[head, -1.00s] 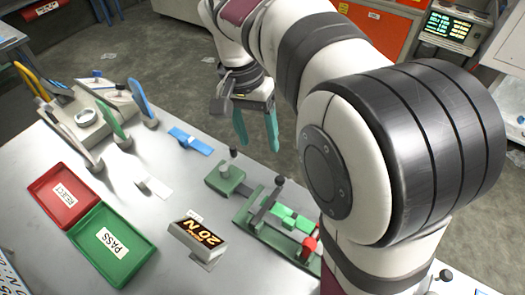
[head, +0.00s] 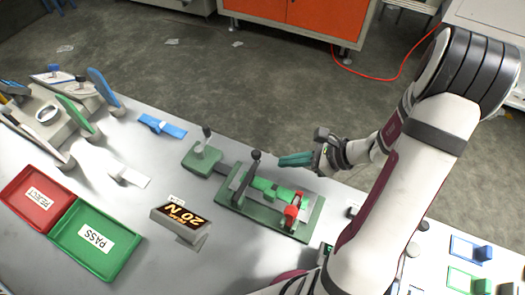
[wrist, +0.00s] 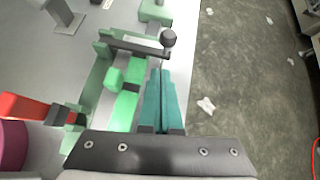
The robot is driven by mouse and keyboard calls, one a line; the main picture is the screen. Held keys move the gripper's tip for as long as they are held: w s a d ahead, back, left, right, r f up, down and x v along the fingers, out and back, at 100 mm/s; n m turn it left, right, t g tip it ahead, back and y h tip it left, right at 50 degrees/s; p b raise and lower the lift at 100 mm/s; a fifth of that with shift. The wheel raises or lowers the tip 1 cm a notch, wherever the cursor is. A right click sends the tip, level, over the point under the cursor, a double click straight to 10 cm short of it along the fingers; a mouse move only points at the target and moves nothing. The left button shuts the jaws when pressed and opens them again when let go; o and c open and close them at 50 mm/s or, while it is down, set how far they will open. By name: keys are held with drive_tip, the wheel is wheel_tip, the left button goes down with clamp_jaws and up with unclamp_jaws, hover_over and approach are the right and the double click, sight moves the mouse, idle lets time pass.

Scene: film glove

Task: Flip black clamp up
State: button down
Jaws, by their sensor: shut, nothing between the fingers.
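The black clamp (head: 247,178) is a dark lever with a round ball knob, on a green fixture (head: 290,232) near the table's far edge. In the wrist view the clamp (wrist: 135,47) reaches across the fixture, its knob at the outer end. I cannot tell its exact tilt. My gripper (head: 280,161) has teal fingers, shut and empty, beside the fixture and to the right of the knob in the head view. In the wrist view the fingertips (wrist: 160,72) lie just below the knob in the picture; contact is unclear. Green blocks and a red clamp (head: 292,212) share the fixture.
A smaller green stand (head: 201,160) with a dark knob is left of the fixture. A "20 N" display (head: 181,218), green PASS tray (head: 105,264) and red REJECT tray (head: 14,187) lie further left. Beyond the table edge is open floor.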

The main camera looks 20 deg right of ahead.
drive_tip(key=shift+s+d+f+m+t+h, duration=0.15)
drive_tip(key=shift+d+f+m+t+h, duration=0.35)
drive_tip(key=shift+f+m, duration=0.4)
drive_tip(key=x, duration=0.9)
drive_tip(key=shift+r, duration=0.15)
drive_tip(key=shift+r, duration=0.15)
drive_tip(key=shift+r, duration=0.8)
drive_tip(key=s+a+r, duration=0.4)
drive_tip(key=r, duration=0.5)
drive_tip(key=shift+a, duration=0.1)
drive_tip(key=shift+r, duration=0.1)
